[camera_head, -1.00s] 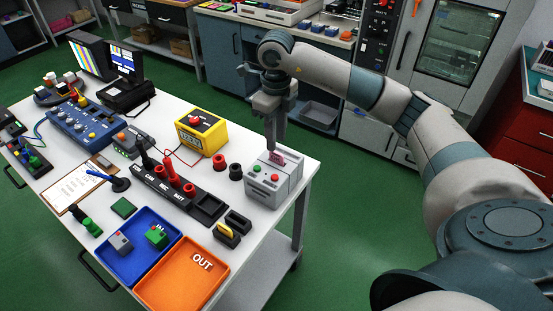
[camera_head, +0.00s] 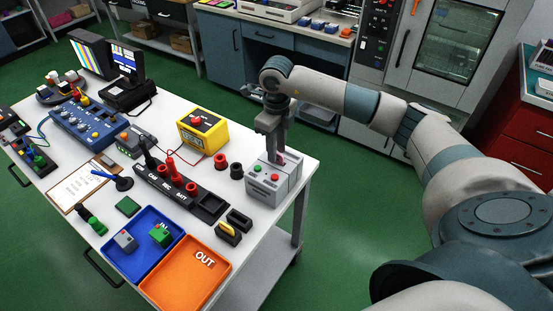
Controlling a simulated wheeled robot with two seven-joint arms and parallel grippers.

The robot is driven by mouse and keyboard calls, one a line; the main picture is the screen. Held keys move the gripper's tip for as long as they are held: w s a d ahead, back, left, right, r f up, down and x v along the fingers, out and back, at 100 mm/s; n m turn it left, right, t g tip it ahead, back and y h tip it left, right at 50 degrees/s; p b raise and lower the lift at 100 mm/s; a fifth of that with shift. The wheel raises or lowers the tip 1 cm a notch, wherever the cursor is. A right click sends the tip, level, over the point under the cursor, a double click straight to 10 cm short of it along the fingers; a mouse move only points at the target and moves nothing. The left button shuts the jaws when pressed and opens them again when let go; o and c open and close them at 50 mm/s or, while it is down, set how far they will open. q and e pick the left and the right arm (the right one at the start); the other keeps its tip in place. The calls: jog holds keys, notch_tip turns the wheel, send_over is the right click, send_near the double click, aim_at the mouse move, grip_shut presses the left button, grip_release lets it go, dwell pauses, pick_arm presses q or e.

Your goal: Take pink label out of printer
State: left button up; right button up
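The label printer (camera_head: 270,183) is a light grey box with a green and a red button, at the right end of the white table. A narrow strip of the pink label (camera_head: 281,159) shows at its top; the rest is hidden by my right gripper. My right gripper (camera_head: 274,154) points down over the printer's top, its fingertips right at the label. I cannot tell whether the fingers touch the label or stand apart from it. My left gripper is not in view.
The white table (camera_head: 160,105) holds a yellow meter (camera_head: 202,131), a black strip with red posts (camera_head: 172,181), a blue tray (camera_head: 135,262) and an orange OUT tray (camera_head: 178,281). Black and red round caps stand just left of the printer. Green floor lies beyond the table's right edge.

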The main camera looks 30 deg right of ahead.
aim_at(278, 154)
grip_shut()
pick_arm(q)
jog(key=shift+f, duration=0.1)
pick_arm(e)
jog(key=shift+r, duration=0.1)
jog(key=shift+r+b, duration=0.45)
jog(key=shift+r, duration=0.05)
jog(key=r+b, duration=0.2)
jog(key=r, duration=0.1)
jog(key=shift+s+d, duration=0.1)
jog(key=shift+s, duration=0.25)
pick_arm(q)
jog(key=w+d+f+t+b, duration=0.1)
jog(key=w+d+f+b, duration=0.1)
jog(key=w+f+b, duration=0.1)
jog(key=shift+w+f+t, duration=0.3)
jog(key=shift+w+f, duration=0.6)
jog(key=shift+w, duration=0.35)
pick_arm(e)
jog(key=s+d+r, duration=0.1)
jog(key=s+r, duration=0.6)
jog(key=s, duration=0.4)
